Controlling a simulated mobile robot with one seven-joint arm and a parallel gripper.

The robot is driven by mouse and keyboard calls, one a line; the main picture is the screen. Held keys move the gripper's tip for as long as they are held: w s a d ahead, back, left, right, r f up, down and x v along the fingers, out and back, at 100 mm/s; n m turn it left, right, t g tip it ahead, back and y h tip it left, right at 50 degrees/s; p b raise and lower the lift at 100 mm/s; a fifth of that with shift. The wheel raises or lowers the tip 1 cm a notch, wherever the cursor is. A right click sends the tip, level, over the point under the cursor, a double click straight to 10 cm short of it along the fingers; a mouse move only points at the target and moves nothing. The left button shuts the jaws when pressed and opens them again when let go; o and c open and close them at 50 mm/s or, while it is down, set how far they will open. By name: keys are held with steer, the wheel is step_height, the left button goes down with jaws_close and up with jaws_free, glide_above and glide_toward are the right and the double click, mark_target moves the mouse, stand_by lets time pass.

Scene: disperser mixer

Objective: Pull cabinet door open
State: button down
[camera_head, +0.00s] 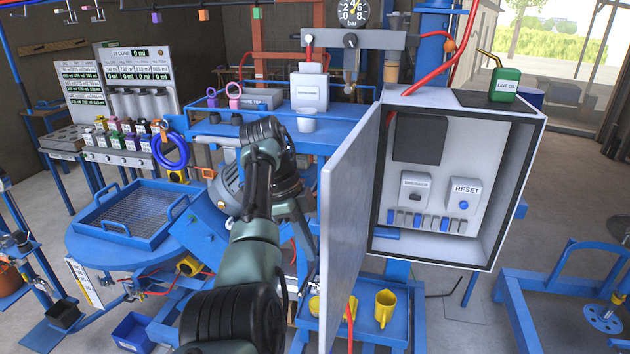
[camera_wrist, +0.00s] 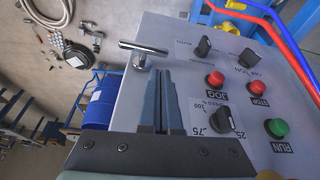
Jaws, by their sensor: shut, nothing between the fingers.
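The grey cabinet (camera_head: 520,170) stands at the right in the head view with its door (camera_head: 348,190) swung wide open. The inside shows switches and a RESET button. I see one plain face of the door; my arm reaches along its left side. In the wrist view a grey face with knobs and buttons (camera_wrist: 190,85), seemingly the door's outer side, carries a metal T-shaped handle (camera_wrist: 143,50). My gripper (camera_wrist: 162,73) is shut and empty, its tips close to the handle's base but not around the bar. Whether they touch is unclear. The head view hides the fingertips.
An oil can (camera_head: 504,85) stands on the cabinet top. Yellow cups (camera_head: 384,308) stand on a blue shelf below the door. A blue round table with a tray (camera_head: 130,215) is left of my arm. Red and blue hoses (camera_wrist: 285,35) cross the wrist view's upper right.

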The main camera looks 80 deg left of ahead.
steer(key=d+p+v, duration=0.1)
steer(key=p+v, duration=0.4)
steer(key=v, duration=0.2)
steer(key=shift+a+r, duration=0.45)
steer(key=shift+a, duration=0.1)
steer(key=shift+s, duration=0.1)
